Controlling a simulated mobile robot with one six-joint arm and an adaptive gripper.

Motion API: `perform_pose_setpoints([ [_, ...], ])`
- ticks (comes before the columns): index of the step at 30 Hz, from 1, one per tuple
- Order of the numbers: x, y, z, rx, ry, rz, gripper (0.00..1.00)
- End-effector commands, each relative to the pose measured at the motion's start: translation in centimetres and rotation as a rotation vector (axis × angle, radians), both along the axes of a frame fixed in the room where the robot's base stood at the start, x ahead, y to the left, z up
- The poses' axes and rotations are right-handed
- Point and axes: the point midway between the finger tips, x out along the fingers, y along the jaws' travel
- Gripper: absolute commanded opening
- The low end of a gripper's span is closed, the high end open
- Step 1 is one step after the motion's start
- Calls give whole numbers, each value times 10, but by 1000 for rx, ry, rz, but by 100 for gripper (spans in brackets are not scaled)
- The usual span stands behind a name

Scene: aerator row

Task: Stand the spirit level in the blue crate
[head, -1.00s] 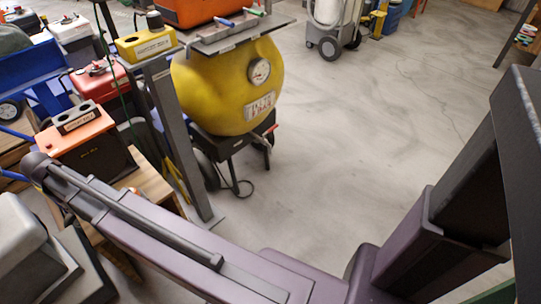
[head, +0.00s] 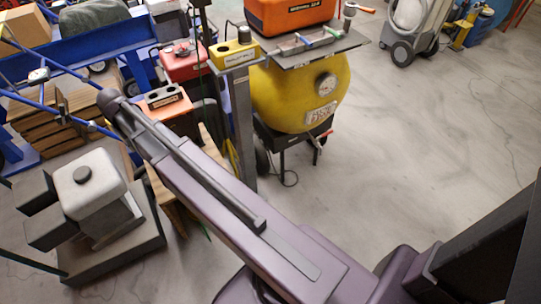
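I cannot make out a spirit level or a blue crate in the head view. My gripper is not in view. A purple arm link of mine crosses the view from the lower middle toward the upper left and hides part of the floor and a wooden stand behind it.
A yellow tank (head: 290,95) with a gauge stands at upper middle under a grey shelf (head: 320,48). A grey-white machine (head: 92,185) stands on a dark base at left. A blue frame (head: 70,55) is behind it. The floor (head: 400,150) at right is open.

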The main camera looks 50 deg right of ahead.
Motion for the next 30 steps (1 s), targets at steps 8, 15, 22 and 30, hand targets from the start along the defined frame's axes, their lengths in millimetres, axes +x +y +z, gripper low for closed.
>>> perform_pose_setpoints([
  [8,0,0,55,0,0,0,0],
  [15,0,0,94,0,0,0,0],
  [22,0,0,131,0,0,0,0],
  [30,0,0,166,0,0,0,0],
])
